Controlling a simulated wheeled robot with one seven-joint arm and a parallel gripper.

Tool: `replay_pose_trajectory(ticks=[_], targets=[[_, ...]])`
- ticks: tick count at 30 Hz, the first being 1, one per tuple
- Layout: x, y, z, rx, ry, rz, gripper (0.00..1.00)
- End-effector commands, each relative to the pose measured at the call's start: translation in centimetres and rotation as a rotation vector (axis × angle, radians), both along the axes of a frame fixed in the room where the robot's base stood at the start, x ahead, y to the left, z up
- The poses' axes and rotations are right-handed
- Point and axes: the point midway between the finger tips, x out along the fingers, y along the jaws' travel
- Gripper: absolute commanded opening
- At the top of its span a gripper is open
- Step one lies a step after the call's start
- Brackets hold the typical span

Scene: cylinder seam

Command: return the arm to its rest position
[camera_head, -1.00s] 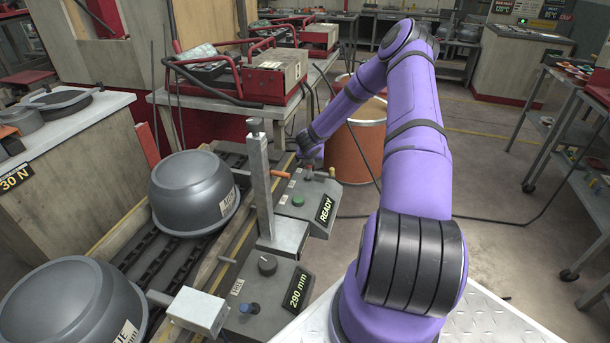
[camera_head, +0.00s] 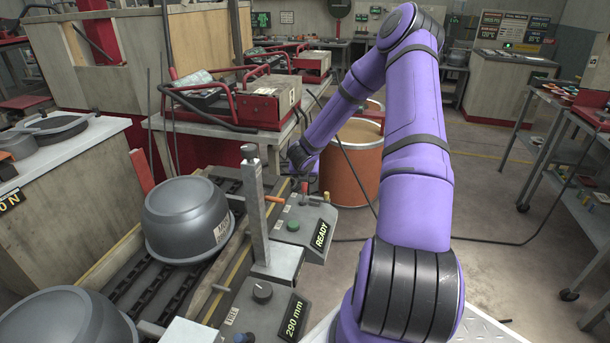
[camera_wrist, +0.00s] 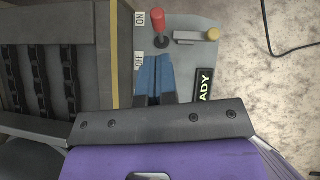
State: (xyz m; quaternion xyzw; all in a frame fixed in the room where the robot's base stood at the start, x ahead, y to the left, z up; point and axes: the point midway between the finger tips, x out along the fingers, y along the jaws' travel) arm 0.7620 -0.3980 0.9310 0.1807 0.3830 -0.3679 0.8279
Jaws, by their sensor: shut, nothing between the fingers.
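My purple arm (camera_head: 420,150) rises from the lower right in the head view, bends at the top and reaches down to the left. Its wrist end (camera_head: 301,157) is above the far end of the control box (camera_head: 318,210); the fingers are too small there to read. In the wrist view my gripper (camera_wrist: 153,58) is shut and empty, its blue fingers side by side over the box. A red-handled lever (camera_wrist: 158,22) shows just beyond the fingertips, near the ON label; I cannot tell the gap between them. The READY display (camera_wrist: 203,88) is partly covered by my gripper body.
Two grey pots (camera_head: 187,218) sit on the dark conveyor at left. A metal post (camera_head: 254,205) stands beside the 290 mm box (camera_head: 268,302). An orange drum (camera_head: 352,165) stands behind my forearm. A shelf cart (camera_head: 560,150) is at right, with open floor (camera_head: 485,185) between.

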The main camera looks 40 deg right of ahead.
Motion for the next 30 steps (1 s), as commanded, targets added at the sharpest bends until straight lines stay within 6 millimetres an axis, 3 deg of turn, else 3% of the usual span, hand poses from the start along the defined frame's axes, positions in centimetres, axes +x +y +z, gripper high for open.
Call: replay_pose_trajectory(ticks=[17,23,30], targets=[[0.3,0.3,0.5,-0.012,0.004,0.032,0.0],[2.0,3.3,4.8,-0.12,0.055,0.3,0.0],[3.3,9.3,12.0,-0.335,0.162,0.77,0.0]])
